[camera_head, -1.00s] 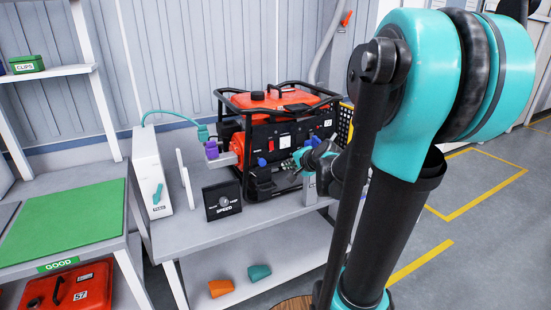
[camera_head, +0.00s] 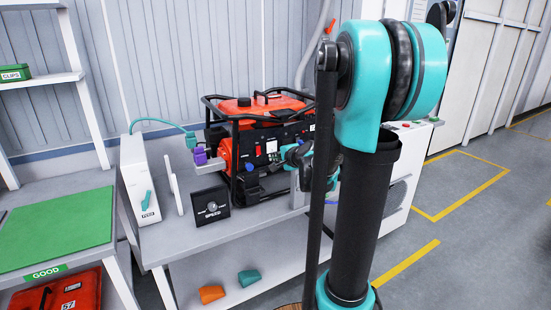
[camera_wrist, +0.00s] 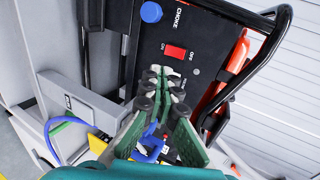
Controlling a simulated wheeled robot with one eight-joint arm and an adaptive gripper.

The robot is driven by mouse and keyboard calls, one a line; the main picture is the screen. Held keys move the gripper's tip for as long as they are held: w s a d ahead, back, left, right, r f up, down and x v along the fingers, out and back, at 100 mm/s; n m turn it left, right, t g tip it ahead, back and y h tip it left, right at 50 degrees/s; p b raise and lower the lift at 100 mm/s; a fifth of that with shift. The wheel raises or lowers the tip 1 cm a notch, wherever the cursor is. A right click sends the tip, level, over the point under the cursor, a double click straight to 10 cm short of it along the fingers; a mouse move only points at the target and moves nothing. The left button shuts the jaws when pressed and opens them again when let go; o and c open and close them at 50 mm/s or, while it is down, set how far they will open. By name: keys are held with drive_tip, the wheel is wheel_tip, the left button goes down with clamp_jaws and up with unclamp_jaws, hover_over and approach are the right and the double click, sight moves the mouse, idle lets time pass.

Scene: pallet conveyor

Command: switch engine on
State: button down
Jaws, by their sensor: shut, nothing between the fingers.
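A red engine (camera_head: 238,108) in a black tubular frame stands on a grey bench. Its black front panel carries a red rocker switch (camera_wrist: 175,52) marked ON and OFF in the wrist view. The switch is small in the head view (camera_head: 271,147). I cannot tell which side of the rocker is pressed. My gripper (camera_wrist: 160,72) is shut and empty, with its fingertips close beside the switch in the wrist view. Whether they touch the panel is unclear. In the head view my arm hides the panel's right part.
A blue CHOKE knob (camera_wrist: 151,12) sits beside the switch. A black SPEED dial box (camera_head: 211,208) and a white box with a teal lever (camera_head: 142,180) stand left of the engine. Frame tubes (camera_wrist: 270,45) border the panel. Orange and teal pieces lie on the lower shelf.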

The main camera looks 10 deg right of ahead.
approach(259, 151)
drive_tip(key=w+a+f, duration=0.1)
drive_tip(key=w+f, duration=0.3)
drive_tip(key=shift+w+a+f, duration=0.2)
drive_tip(key=shift+w+a, duration=0.2)
drive_tip(key=shift+w, duration=0.35)
drive_tip(key=shift+w+a+f, duration=0.15)
drive_tip(key=shift+w+f, duration=0.05)
drive_tip(key=shift+w, duration=0.2)
drive_tip(key=shift+s+r, duration=0.1)
drive_tip(key=shift+r, duration=0.05)
drive_tip(key=shift+r, duration=0.7)
